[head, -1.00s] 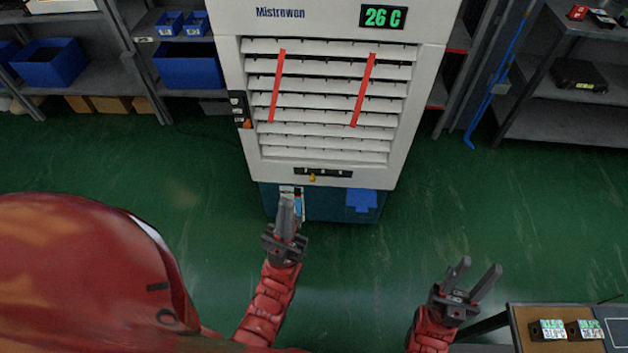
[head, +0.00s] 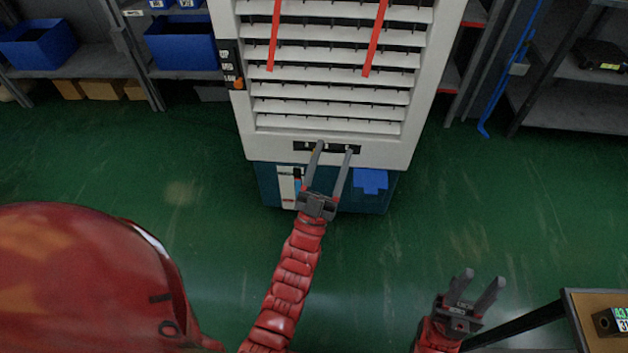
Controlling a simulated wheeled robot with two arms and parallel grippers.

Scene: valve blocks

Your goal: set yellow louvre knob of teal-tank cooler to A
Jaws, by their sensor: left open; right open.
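The white cooler (head: 328,122) stands ahead with its teal tank (head: 270,185) at the bottom. A black strip (head: 302,146) with light markings runs along the cooler's lower front. Only a speck of the yellow louvre knob (head: 316,150) shows, at the tip of my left gripper's left finger; the rest is hidden, so its setting cannot be read. My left gripper (head: 334,150) is open, its fingertips over the strip in the picture; I cannot tell whether they touch. My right gripper (head: 482,280) is open and empty, low at the right.
An orange knob (head: 239,84) sits on a black side panel left of the louvres. Red ribbons (head: 375,38) hang over the louvres. A blue piece (head: 370,181) is on the tank front. A table (head: 590,300) stands at the lower right. Green floor (head: 180,140) is clear around the cooler.

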